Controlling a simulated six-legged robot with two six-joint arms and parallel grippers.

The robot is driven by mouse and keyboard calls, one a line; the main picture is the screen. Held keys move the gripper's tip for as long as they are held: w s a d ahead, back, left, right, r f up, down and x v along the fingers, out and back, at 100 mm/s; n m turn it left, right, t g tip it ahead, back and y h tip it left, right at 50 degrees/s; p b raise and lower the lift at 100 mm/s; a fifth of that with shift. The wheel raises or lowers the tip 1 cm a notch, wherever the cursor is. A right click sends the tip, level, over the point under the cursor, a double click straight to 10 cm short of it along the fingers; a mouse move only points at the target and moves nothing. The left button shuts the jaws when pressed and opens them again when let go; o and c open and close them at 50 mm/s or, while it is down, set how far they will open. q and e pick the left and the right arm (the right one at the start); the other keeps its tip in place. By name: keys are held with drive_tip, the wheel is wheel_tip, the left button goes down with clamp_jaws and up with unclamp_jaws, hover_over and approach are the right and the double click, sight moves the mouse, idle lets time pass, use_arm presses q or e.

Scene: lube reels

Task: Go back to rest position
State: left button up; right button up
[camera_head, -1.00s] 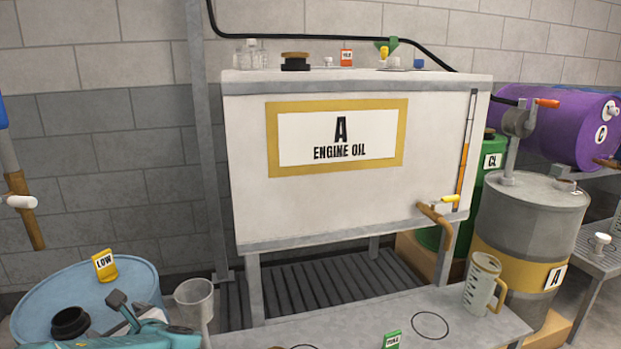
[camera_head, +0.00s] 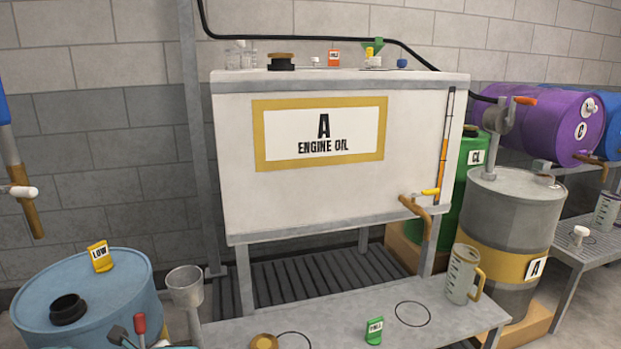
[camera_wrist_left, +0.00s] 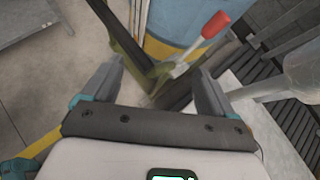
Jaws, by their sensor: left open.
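My left gripper (camera_wrist_left: 154,86) is open in the left wrist view, with nothing between its fingers. A red-tipped lever (camera_wrist_left: 214,26) stands just beyond the fingers, with a blurred dark and yellowish part beside it. In the head view a red-tipped lever (camera_head: 140,325) shows at the bottom edge. A small teal and grey part of my left gripper (camera_head: 120,336) shows beside it; the rest is cut off. My right gripper is in neither view.
A blue drum (camera_head: 130,300) with a LOW tag (camera_head: 100,256) stands at left, a funnel (camera_head: 186,286) beside it. The white engine oil tank (camera_head: 235,200) stands behind a bench (camera_head: 340,318). The bench holds a measuring jug (camera_head: 461,275) and a green tag (camera_head: 374,330).

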use_arm(q)
drive_tip(key=s+d+f+n+g+h, duration=0.5)
drive_tip(key=s+d+f+n+h, duration=0.9)
drive_tip(key=s+d+f+n, duration=1.15)
wheel_tip(320, 180, up, 23)
drive_tip(key=w+a+p, duration=0.1)
drive_tip(key=a+p, duration=0.1)
drive_tip(key=p, duration=2.3)
drive_tip(key=shift+w, duration=0.4)
drive_tip(key=shift+r, duration=0.1)
